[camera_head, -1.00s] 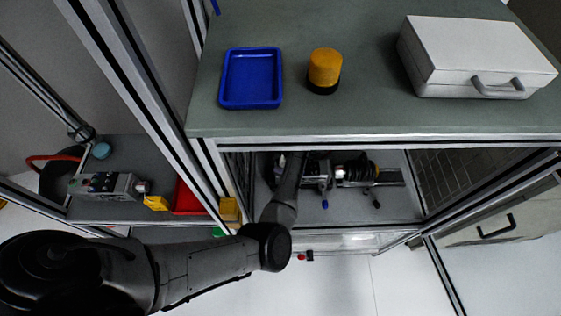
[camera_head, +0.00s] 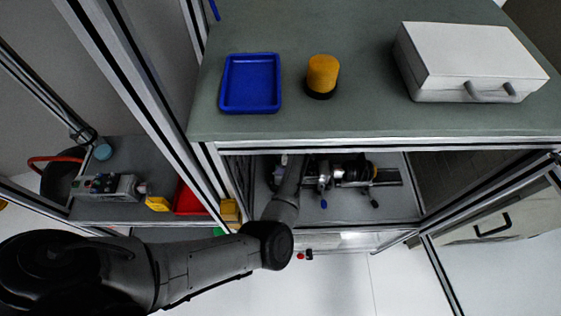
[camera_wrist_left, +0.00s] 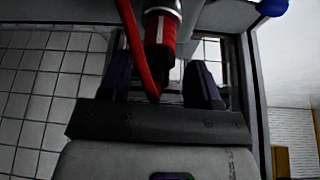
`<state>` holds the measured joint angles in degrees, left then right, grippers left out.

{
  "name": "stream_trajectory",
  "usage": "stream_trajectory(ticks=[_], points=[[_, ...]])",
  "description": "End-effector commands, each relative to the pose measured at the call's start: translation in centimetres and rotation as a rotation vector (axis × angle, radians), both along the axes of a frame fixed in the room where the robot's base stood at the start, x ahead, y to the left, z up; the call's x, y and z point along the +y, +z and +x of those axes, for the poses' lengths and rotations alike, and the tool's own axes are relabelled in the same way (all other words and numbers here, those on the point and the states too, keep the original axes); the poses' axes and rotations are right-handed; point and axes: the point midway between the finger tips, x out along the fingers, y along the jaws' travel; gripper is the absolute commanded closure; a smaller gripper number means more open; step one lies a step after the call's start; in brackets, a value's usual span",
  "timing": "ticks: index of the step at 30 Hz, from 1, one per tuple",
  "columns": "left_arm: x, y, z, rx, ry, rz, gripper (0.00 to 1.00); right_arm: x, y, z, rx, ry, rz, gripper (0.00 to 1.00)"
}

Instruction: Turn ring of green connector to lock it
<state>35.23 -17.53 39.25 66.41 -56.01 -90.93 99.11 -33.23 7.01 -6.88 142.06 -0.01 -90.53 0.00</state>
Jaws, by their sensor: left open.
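In the left wrist view, a red cylindrical part with a silver collar (camera_wrist_left: 161,32) hangs between the fingers of my left gripper (camera_wrist_left: 160,75). The gripper is open, with one dark finger on each side of the red part and visible gaps. A red cable (camera_wrist_left: 132,42) runs down beside it. I see no green ring in this view, so I cannot tell whether this is the green connector. In the head view, my left arm reaches into the cabinet bay, and its gripper is hard to make out beside the dark and silver assembly (camera_head: 340,172). My right gripper is not in view.
The upper worktop holds a blue tray (camera_head: 251,84), a yellow and black cylinder (camera_head: 322,75) and a white case (camera_head: 468,65). Its front edge overhangs the bay. A left shelf holds a grey box (camera_head: 103,186) and a red bin (camera_head: 188,198). Metal frame posts flank the bay.

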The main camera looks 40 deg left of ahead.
Motion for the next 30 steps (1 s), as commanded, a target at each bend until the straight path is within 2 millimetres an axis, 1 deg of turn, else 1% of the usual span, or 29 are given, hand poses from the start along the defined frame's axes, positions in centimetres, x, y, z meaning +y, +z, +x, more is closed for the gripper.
stream_trajectory(ticks=[1,5,12,15,18,21,30], points=[[-0.3,1.3,0.2,-0.001,-0.001,-0.001,0.43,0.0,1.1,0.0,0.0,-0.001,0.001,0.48],[-1.0,3.5,0.7,-0.001,-0.001,-0.001,0.43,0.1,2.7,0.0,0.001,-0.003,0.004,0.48],[-2.6,8.0,1.7,0.0,-0.002,-0.001,0.43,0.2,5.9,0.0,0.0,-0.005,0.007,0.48],[-3.1,9.5,2.1,0.0,-0.001,-0.001,0.43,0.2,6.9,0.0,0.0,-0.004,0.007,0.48],[-3.5,10.4,2.4,0.0,-0.001,-0.001,0.43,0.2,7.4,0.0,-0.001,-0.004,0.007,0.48],[-3.7,10.8,2.5,0.0,-0.001,0.0,0.43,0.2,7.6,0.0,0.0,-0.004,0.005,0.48],[-3.7,10.7,2.5,0.0,-0.001,0.0,0.43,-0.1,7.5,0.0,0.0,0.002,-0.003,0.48]])
